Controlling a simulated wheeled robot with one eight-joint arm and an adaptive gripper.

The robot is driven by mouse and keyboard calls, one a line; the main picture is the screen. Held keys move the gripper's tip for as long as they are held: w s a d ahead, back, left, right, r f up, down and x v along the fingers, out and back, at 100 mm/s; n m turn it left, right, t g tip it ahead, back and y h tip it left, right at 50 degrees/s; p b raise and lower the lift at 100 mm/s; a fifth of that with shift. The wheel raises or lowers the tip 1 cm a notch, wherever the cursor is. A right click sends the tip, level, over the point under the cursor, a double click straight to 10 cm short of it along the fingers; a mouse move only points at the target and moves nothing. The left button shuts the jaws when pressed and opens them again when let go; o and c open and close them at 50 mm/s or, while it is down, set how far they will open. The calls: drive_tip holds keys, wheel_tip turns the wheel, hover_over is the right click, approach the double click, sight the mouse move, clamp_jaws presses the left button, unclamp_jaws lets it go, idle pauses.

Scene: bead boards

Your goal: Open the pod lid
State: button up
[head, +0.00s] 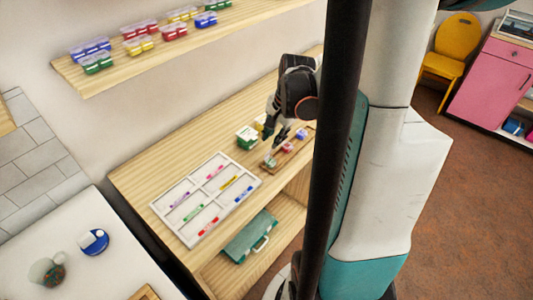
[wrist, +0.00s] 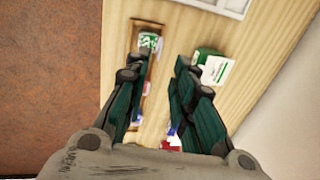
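A green and white pod (head: 247,138) stands on the wooden bench, left of my gripper. A brown wooden tray (head: 268,164) to the right holds small pods in red, blue and green; a green one (wrist: 149,41) shows in the wrist view. My gripper (wrist: 158,70) is open and empty above the bench, between tray and green pod. In the head view my gripper (head: 274,133) partly hides the things behind it.
A white sectioned board (head: 168,198) with coloured strips lies on the bench in front. A wall shelf (head: 160,55) above carries several coloured pods. A green case (head: 250,236) sits on the lower shelf. My column blocks the bench's right side.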

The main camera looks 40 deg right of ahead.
sight(269, 151)
drive_tip(key=b+x, duration=0.2)
drive_tip(key=x, duration=0.7)
drive_tip(key=shift+c, duration=0.3)
clamp_jaws()
